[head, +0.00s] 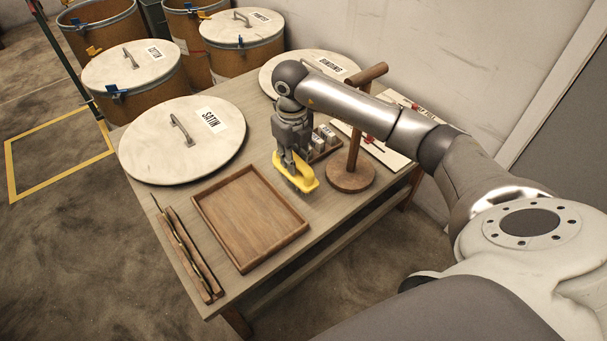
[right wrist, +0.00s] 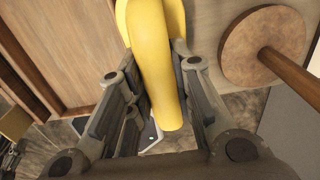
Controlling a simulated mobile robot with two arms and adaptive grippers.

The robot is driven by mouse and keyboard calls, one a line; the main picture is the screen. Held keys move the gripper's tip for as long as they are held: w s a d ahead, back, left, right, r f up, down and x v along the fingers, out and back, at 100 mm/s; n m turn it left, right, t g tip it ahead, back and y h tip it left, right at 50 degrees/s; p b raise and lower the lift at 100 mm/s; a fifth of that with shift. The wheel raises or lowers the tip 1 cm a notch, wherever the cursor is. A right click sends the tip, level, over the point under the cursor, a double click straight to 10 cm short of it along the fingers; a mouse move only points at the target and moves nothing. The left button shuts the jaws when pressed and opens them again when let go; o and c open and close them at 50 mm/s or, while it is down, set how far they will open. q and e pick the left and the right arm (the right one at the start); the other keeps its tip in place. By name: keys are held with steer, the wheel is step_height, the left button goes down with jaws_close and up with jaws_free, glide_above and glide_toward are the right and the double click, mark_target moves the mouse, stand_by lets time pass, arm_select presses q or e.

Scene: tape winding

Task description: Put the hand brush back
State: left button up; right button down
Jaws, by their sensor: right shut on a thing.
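The hand brush (head: 307,184) is yellow and shows at the lower end of my right gripper (head: 292,158) in the head view. The gripper is shut on its handle. In the right wrist view, the smooth yellow handle (right wrist: 156,62) lies between the two fingers of the gripper (right wrist: 152,75). The brush is over the table between the wooden tray and the round stand base. I cannot tell whether its underside touches the table. Its bristles are hidden. My left gripper is not in view.
The wooden tray (head: 197,206) is empty. The stand (head: 351,177) rises close to the brush's right. A slatted wooden piece (head: 190,255) lies at the table's left edge. The SATIN lid (head: 150,150) and BINDING lid (head: 270,70) lie on the table (head: 245,172). Lidded drums (head: 160,85) stand behind.

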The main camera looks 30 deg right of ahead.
steer(key=d+f, duration=0.1)
steer(key=s+d+f, duration=0.1)
steer(key=shift+f, duration=0.35)
step_height(320, 180, down, 3)
steer(key=shift+s+r+b, duration=0.15)
steer(key=shift+r+b, duration=0.05)
steer(key=shift+b, duration=0.35)
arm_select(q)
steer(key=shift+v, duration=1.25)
arm_select(e)
steer(key=shift+f, duration=0.3)
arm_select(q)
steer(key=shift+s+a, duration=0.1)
arm_select(e)
steer(key=shift+f, duration=0.15)
steer(key=c, duration=1.3)
jaws_free()
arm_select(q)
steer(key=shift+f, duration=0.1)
